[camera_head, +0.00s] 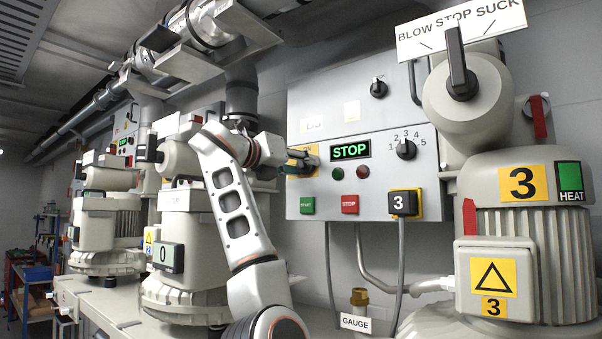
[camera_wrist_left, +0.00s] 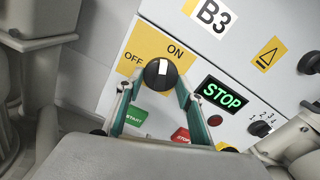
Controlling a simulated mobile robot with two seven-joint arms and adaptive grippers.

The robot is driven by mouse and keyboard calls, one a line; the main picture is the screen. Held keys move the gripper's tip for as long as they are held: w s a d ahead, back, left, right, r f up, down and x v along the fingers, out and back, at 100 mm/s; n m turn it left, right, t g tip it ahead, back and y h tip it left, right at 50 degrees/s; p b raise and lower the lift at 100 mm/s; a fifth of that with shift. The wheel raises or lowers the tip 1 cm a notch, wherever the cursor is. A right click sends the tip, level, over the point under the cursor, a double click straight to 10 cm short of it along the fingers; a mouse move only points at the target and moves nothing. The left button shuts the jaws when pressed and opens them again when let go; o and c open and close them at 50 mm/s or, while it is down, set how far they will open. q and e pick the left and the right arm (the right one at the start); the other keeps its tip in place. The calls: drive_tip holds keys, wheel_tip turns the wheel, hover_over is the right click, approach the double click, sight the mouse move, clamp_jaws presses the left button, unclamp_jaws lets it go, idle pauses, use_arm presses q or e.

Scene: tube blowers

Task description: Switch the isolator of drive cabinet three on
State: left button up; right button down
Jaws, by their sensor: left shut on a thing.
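The isolator is a round black knob (camera_wrist_left: 158,74) with a white mark, on a yellow plate (camera_wrist_left: 142,42) lettered OFF and ON. In the left wrist view the white mark points up, nearer ON than straight at OFF. My left gripper (camera_wrist_left: 155,84) has its two fingers around the knob, one on each side, shut on it. In the head view my left gripper (camera_head: 306,163) reaches the left edge of the grey drive cabinet (camera_head: 395,150), hiding the knob and most of its yellow plate. The cabinet bears a 3 tag, and a B3 label (camera_wrist_left: 212,14) in the wrist view. My right gripper is not in view.
A STOP display (camera_head: 350,150), a green START button (camera_head: 307,205), a red STOP button (camera_head: 349,204) and a rotary selector (camera_head: 406,149) share the panel. A large blower (camera_head: 520,200) stands at the right, with other blowers (camera_head: 180,240) at the left.

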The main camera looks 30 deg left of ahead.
use_arm(q)
drive_tip(key=shift+a+f+m+b, duration=0.1)
drive_tip(key=shift+m+b, duration=0.4)
drive_tip(key=shift+m, duration=1.2)
drive_tip(key=o, duration=1.1)
drive_tip(key=shift+c, duration=0.2)
drive_tip(key=shift+s, duration=0.1)
drive_tip(key=s, duration=1.1)
drive_tip(key=shift+s+a, duration=0.4)
drive_tip(key=shift+a, duration=0.05)
